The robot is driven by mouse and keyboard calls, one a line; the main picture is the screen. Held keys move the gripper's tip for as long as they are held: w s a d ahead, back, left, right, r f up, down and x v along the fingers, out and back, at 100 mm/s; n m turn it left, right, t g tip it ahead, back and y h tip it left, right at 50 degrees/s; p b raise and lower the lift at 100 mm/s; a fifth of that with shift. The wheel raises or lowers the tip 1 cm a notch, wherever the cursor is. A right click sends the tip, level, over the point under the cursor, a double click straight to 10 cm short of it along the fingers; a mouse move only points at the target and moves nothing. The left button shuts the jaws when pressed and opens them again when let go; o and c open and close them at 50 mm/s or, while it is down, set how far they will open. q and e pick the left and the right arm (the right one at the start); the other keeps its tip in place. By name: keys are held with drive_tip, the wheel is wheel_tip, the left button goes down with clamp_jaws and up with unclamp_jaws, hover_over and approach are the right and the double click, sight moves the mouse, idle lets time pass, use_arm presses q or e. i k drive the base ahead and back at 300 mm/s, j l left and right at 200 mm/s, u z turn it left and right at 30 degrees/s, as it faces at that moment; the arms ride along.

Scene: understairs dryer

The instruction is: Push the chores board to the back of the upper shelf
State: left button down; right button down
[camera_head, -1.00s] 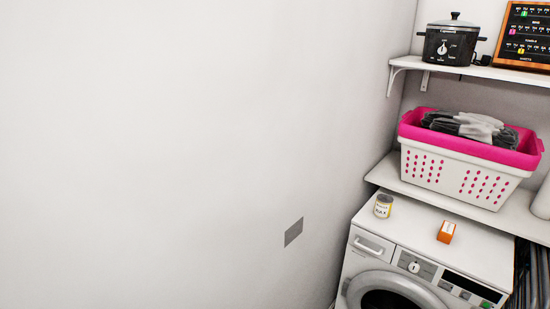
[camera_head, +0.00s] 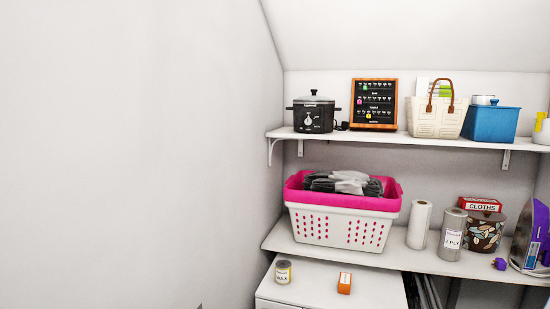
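The chores board (camera_head: 374,104) is a black panel with white writing, a few coloured tags and an orange-brown wooden frame. It stands nearly upright on the upper shelf (camera_head: 400,139). A black slow cooker (camera_head: 313,114) stands to its left and a cream woven bag (camera_head: 436,117) to its right, with a gap on each side. I cannot tell how much room is behind the board.
A blue bin (camera_head: 490,123) stands on the upper shelf at right. The lower shelf (camera_head: 400,255) holds a pink-and-white basket (camera_head: 341,219), rolls, a patterned pot (camera_head: 485,230) and an iron (camera_head: 530,240). A can (camera_head: 283,271) and orange box (camera_head: 344,283) sit on the dryer (camera_head: 325,293).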

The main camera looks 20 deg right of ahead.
sight(380, 101)
drive_tip(key=i+l, duration=0.65)
drive_tip(key=i+l+z, duration=0.2)
drive_tip(key=z, duration=0.15)
drive_tip(key=i+l+z, duration=0.35)
drive_tip(key=i+z, duration=0.2)
drive_tip(key=z, duration=0.2)
